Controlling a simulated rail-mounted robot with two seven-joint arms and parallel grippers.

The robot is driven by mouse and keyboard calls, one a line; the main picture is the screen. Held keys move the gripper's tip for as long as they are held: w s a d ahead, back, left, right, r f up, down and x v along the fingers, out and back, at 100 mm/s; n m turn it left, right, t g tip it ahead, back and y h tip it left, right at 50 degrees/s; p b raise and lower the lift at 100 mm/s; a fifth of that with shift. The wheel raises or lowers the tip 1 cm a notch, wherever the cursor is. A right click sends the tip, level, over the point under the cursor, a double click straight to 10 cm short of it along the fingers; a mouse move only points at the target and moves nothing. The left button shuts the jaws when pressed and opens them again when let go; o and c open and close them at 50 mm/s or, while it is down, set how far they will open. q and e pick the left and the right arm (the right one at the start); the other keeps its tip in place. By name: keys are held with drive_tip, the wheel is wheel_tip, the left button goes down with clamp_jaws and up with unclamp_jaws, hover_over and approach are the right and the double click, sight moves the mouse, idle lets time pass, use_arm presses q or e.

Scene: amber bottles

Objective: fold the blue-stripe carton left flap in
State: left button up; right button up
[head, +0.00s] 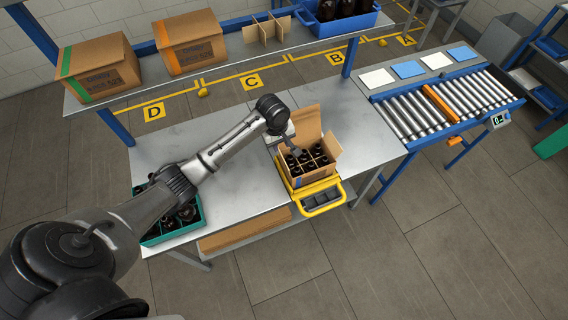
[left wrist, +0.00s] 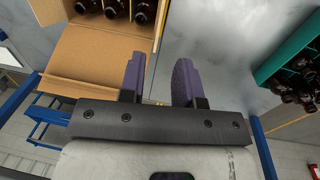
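The open carton (head: 325,173) stands on the bench by its front edge, with dark bottles (head: 308,160) in its cells. Its back flap (head: 306,122) stands up and its right flap (head: 326,147) sticks up and outward. My left gripper (head: 291,147) is at the carton's left side and hides the left flap there. In the left wrist view a wide cardboard flap (left wrist: 90,62) is folded outward from the bottle-filled carton. My left gripper (left wrist: 159,65) has its two purple fingers apart, one overlapping that flap's edge, the other over the bench. My right gripper is out of view.
A teal crate (head: 160,238) of bottles stands at the bench's left. The shelf above holds a green-stripe carton (head: 100,67) and an orange-stripe carton (head: 190,42). A roller conveyor (head: 405,120) is at right.

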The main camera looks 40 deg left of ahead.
use_arm(q)
drive_tip(key=f, duration=0.4)
drive_tip(key=w+f, duration=0.1)
drive_tip(key=f, duration=0.8)
drive_tip(key=shift+w+d+f, duration=0.25)
drive_tip(key=shift+d, duration=0.05)
clamp_jaws()
